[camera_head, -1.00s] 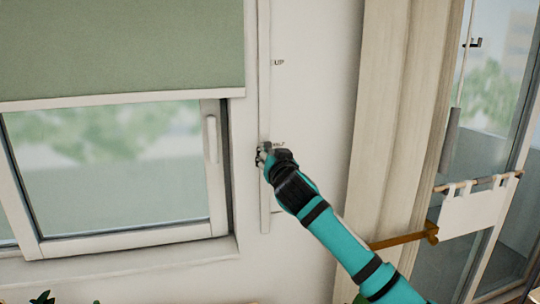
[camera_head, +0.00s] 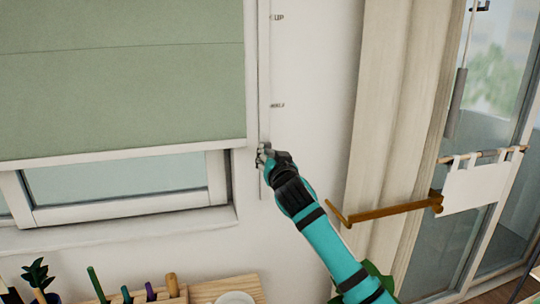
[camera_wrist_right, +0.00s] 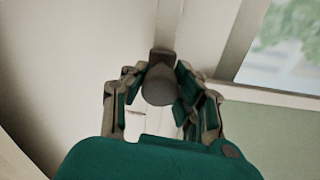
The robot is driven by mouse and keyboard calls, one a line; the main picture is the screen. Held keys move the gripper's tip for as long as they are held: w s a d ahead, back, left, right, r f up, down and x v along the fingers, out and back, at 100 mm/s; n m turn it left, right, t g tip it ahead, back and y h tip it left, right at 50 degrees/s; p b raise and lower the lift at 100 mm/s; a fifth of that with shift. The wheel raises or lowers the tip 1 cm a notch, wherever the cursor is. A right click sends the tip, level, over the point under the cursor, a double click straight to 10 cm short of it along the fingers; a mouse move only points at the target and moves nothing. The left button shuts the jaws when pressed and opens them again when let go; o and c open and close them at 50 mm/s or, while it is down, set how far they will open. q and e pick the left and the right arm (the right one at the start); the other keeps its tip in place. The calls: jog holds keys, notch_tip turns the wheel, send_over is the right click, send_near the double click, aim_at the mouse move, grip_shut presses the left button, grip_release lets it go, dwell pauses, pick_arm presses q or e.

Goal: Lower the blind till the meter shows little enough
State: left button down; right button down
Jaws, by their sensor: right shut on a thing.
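The green blind (camera_head: 120,90) covers most of the window in the head view, with its pale bottom bar (camera_head: 125,155) above a strip of bare glass (camera_head: 115,182). A pale vertical rail (camera_head: 264,75) with small marks, one reading UP, runs beside the window. My right gripper (camera_head: 264,156) is at the rail, below its second mark. In the right wrist view, my right gripper (camera_wrist_right: 160,88) is shut on a round grey knob (camera_wrist_right: 158,85), which sits between its fingers. My left gripper is out of view. I see no meter.
A curtain (camera_head: 385,110) and glass door (camera_head: 490,90) are at the right. A wooden holder (camera_head: 150,297) and a plant (camera_head: 38,275) stand below the window.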

jog(key=c, duration=0.9)
grip_release()
jog(key=shift+c, duration=0.2)
jog(key=v, duration=1.2)
